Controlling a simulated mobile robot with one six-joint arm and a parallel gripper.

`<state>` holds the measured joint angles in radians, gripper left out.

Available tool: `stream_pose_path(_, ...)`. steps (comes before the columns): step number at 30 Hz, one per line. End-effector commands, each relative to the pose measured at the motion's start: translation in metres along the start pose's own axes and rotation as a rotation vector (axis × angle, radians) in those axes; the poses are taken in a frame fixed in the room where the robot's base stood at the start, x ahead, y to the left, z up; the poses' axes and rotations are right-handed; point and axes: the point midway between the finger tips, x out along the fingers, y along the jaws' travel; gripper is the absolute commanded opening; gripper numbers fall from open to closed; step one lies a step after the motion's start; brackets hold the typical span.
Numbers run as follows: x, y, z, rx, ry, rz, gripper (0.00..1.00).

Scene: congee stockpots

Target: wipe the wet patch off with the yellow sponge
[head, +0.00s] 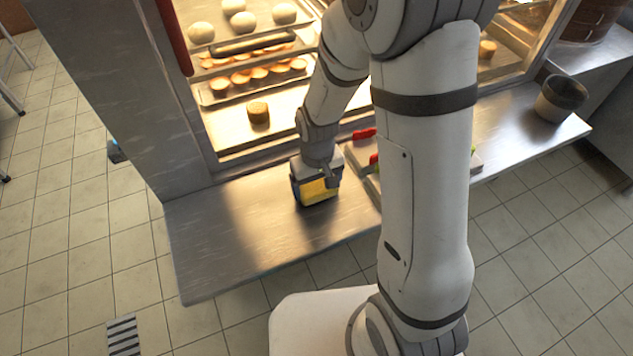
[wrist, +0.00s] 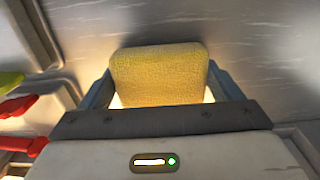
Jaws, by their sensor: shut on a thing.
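My gripper (head: 316,190) is shut on the yellow sponge (head: 319,192), low over the steel counter (head: 215,225). The sponge also shows in the wrist view (wrist: 160,75), between the two fingers (wrist: 158,92). I cannot tell whether its underside touches the counter. No wet patch stands out clearly; a pale, glossy area shows on the counter left of the gripper, but it could be reflected light.
Right of my gripper, red- and green-handled items lie by a board, partly hidden by my arm; the red handle (head: 364,134) shows. A lit cabinet with trays of buns (head: 258,75) stands behind. A dark pot (head: 560,98) stands far right. The counter's left part is clear.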

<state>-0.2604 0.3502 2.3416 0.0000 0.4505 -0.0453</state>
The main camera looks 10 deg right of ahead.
Motion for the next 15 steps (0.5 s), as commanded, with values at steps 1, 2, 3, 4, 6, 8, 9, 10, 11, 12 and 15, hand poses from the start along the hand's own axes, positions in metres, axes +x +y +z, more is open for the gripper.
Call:
stream_pose_path(1, 0.013, 0.0, 0.0, -0.001, -0.002, 0.0, 0.65)
stream_pose_path(2, 0.017, -0.001, 0.0, -0.001, -0.002, 0.0, 0.65)
stream_pose_path(3, 0.009, -0.004, -0.002, -0.001, 0.003, 0.0, 0.61)
stream_pose_path(4, 0.005, -0.007, -0.003, 0.001, 0.005, 0.0, 0.61)
stream_pose_path(6, 0.003, -0.012, -0.003, 0.001, 0.001, 0.0, 0.61)
stream_pose_path(8, 0.006, -0.017, -0.004, 0.002, -0.001, 0.0, 0.61)
stream_pose_path(9, 0.008, -0.02, -0.005, 0.003, -0.001, 0.0, 0.61)
stream_pose_path(10, 0.011, -0.022, -0.005, 0.002, -0.002, 0.0, 0.61)
stream_pose_path(11, 0.013, -0.025, -0.006, 0.001, -0.002, 0.0, 0.61)
stream_pose_path(12, 0.01, -0.028, -0.008, 0.001, 0.003, 0.0, 0.61)
stream_pose_path(15, 0.011, -0.035, -0.008, 0.001, -0.001, 0.0, 0.61)
